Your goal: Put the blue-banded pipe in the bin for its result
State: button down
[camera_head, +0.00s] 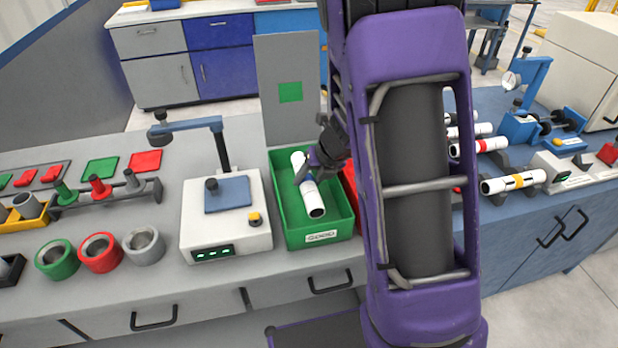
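The white pipe with a blue band (314,201) is in the green bin, tilted in the picture with its open end toward the front. The green bin (290,228) carries a label reading GOOD. My gripper (307,176) is at the middle of the pipe, by the blue band, with fingers on both sides of it. Whether the fingers press on the pipe or stand slightly apart is too small to tell. I cannot tell whether the pipe rests on the bin floor. A red bin (349,180) beside it is mostly hidden by my arm.
A grey panel with a green square (290,92) stands behind the green bin. A tester with a blue plate (227,228) stands left of it. Green, red and grey rings (100,253) lie farther left. Other banded pipes (513,183) lie on the right bench.

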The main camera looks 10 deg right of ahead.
jog(key=shift+c, duration=1.4)
grip_release()
jog(key=p+v, duration=0.5)
jog(key=v, duration=1.2)
jog(key=shift+s, duration=0.2)
jog(key=shift+d+r, duration=0.1)
